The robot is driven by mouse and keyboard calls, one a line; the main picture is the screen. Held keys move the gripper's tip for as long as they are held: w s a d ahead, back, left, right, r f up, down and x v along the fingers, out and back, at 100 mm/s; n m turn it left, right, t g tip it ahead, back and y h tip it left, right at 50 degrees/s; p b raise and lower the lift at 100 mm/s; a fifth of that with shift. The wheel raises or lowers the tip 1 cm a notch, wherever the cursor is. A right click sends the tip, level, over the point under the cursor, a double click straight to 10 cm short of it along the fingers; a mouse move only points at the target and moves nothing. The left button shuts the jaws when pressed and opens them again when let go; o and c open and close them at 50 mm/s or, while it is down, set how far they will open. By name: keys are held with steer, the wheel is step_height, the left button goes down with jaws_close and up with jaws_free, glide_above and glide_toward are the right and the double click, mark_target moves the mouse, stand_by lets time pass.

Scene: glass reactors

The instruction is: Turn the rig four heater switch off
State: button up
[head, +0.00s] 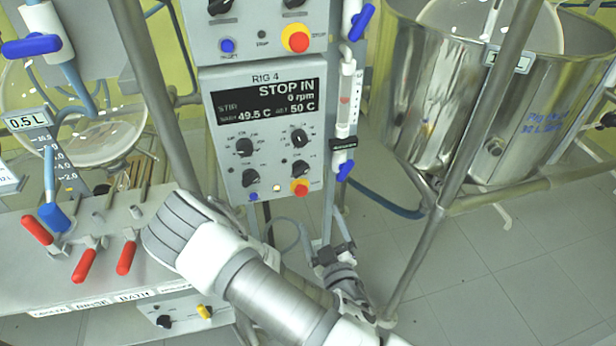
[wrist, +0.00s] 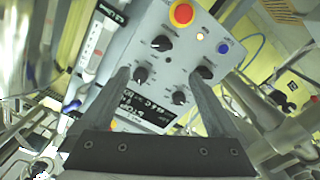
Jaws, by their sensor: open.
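The rig 4 control panel (head: 225,165) hangs at centre in the head view. Its display (head: 265,102) reads STOP IN, 0 rpm, about 49.5 C and 50 C. Below are two upper knobs (head: 244,147) (head: 299,137) and two lower knobs (head: 250,178) (head: 300,168); their labels are too small to tell which is the heater switch. The wrist view shows the panel (wrist: 165,70) upside down. My gripper (wrist: 160,73) is open and empty, its fingers spread in front of the panel near the knobs. No contact is visible. In the head view its fingertips are unclear.
A red stop button (head: 300,188), small pale light (head: 276,188) and blue button (head: 253,197) line the panel's bottom. Another panel (head: 255,30) is above. A flowmeter (head: 344,100) stands right. Red-handled valves (head: 126,258) are left, a steel vessel (head: 430,90) far right.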

mark_target(301, 173)
steer(key=x, duration=0.5)
steer(key=b+x, duration=0.1)
steer(key=x, duration=1.1)
steer(key=shift+a, duration=0.35)
steer(key=shift+n+b, duration=0.3)
steer(key=c, duration=1.4)
